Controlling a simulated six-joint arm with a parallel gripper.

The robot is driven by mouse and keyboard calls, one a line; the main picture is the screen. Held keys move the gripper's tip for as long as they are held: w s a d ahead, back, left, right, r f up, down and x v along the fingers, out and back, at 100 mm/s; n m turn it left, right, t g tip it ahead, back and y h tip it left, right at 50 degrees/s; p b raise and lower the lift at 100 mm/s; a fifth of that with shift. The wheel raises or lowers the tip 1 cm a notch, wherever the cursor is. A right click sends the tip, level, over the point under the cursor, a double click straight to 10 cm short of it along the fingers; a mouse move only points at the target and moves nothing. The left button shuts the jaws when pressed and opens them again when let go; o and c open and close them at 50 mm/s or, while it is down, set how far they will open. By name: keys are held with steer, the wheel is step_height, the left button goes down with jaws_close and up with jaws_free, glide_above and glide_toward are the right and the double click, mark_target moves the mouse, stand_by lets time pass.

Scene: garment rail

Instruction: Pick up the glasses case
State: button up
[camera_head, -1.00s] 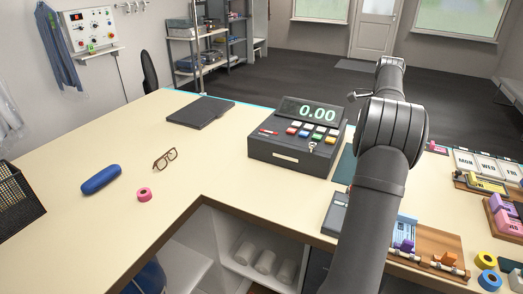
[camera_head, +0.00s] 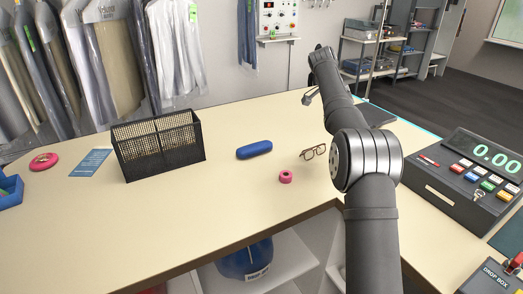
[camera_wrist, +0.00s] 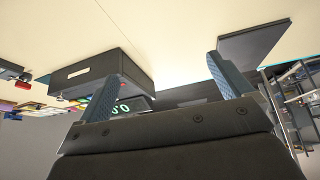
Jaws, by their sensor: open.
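The glasses case (camera_head: 254,150) is a blue, rounded, elongated case lying on the cream counter in the head view, left of my arm. It is not in the wrist view. My gripper (camera_head: 311,97) is raised above the far part of the counter, up and to the right of the case and well apart from it. In the wrist view my gripper (camera_wrist: 158,95) shows two blue fingers spread wide with nothing between them.
A cash register (camera_head: 462,178) is at the right. The counter (camera_head: 200,210) in front of the case is clear.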

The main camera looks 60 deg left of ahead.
steer(key=s+a+r+n+t+y, duration=0.1)
steer(key=s+a+n, duration=0.1)
steer(key=s+a, duration=0.65)
steer(key=s+a+r+n+t+y, duration=0.1)
steer(key=s+a+r+n+y, duration=0.15)
steer(key=s, duration=1.15)
steer(key=s+a+n+y, duration=0.1)
steer(key=s+a, duration=0.6)
steer(key=s, duration=0.4)
glide_toward(252, 147)
steer(key=x, duration=0.5)
steer(key=shift+w+d+r, duration=0.1)
steer(key=shift+w+r, duration=0.05)
steer(key=shift+r, duration=0.05)
steer(key=shift+x, duration=2.95)
steer(key=c, duration=1.4)
